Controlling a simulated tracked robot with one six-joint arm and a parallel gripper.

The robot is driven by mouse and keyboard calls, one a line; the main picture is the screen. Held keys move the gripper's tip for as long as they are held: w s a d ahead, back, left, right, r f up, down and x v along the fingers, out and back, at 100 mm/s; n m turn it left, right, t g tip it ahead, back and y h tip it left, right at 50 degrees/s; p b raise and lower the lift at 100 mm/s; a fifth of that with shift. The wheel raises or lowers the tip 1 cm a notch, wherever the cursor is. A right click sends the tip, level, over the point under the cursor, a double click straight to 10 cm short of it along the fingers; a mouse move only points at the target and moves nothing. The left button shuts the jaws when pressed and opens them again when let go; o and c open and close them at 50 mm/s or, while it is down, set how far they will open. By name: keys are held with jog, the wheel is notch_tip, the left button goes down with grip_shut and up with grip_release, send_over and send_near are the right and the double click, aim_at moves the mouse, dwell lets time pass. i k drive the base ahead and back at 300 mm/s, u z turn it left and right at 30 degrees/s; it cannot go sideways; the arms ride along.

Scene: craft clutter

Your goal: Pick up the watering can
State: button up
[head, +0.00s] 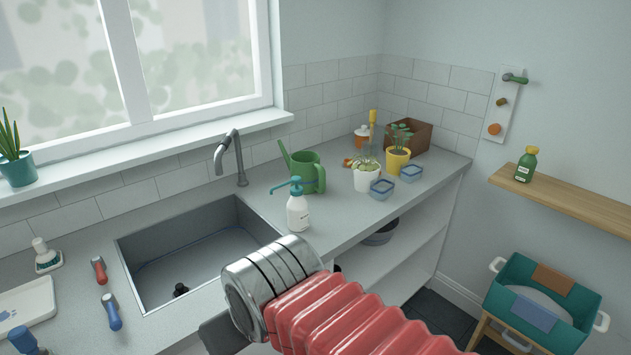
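The green watering can (308,174) stands upright on the grey counter (345,222), just right of the sink and near the tiled wall. Its long spout points up and to the left. A white spray bottle (297,212) with a teal top stands in front of it and covers a small part of its lower left. My arm with its red bellows reaches in from the lower right and ends in a metal collar, well in front of the can and apart from it. My gripper's fingers do not show.
The sink (160,238) and its tall faucet (238,160) lie left of the can. Potted plants (367,178) (398,158), blue containers (381,189) (411,173) and a brown box (415,134) crowd the right. Some counter in front of the plants is bare.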

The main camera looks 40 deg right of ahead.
aim_at(306, 164)
jog(key=u, duration=0.05)
jog(key=k, duration=0.2)
jog(key=u, duration=3.75)
jog(key=k, duration=0.95)
jog(key=z, duration=0.05)
